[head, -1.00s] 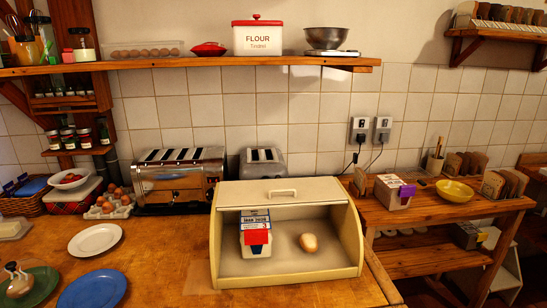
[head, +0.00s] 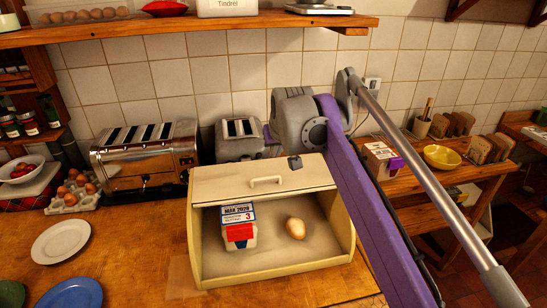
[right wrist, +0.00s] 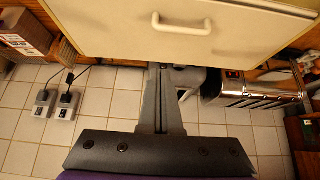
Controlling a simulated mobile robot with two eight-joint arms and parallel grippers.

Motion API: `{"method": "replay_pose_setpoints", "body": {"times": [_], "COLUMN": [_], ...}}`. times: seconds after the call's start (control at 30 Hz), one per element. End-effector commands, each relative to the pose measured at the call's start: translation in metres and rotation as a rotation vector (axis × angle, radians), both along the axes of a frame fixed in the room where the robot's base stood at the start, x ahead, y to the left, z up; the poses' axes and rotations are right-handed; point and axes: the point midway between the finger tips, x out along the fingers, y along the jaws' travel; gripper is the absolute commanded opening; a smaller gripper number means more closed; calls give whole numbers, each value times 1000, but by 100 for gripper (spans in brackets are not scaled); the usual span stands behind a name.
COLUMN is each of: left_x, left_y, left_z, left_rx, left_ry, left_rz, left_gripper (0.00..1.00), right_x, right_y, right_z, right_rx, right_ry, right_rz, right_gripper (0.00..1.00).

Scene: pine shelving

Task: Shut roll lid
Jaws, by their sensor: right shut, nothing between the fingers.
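The cream bread box (head: 345,232) stands on the wooden counter with its front open. Its roll lid (head: 222,184) is rolled up at the top, and the white handle (head: 266,181) is on its front part. The handle and lid also show close up in the right wrist view (right wrist: 182,28). Inside are a carton with a red front (head: 239,234) and a brown roll-like item (head: 295,228). My right gripper (head: 295,163) is shut and empty, tip down near the lid's top, just right of and behind the handle. Contact with the lid cannot be told. My left gripper is not in view.
A chrome toaster (head: 147,160) and a smaller grey toaster (head: 239,139) stand behind the box. A white plate (head: 61,241) lies on the counter at left. The shelf (head: 200,27) runs above. A lower side table (head: 408,176) with a yellow bowl (head: 442,157) is at right.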

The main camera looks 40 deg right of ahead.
Motion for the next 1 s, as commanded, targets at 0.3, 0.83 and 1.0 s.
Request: {"method": "replay_pose_setpoints", "body": {"times": [0.3, 0.83, 1.0], "left_x": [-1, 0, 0], "left_y": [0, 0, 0], "left_z": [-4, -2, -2], "left_rx": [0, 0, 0], "left_ry": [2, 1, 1], "left_rz": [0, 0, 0], "left_gripper": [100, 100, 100], "right_x": [31, 16, 14], "right_y": [-17, -8, -7], "right_z": [-48, -74, -74], "right_rx": [0, 0, 0], "right_ry": [0, 0, 0], "right_rz": [1, 1, 1], "right_gripper": [0, 0, 0]}}
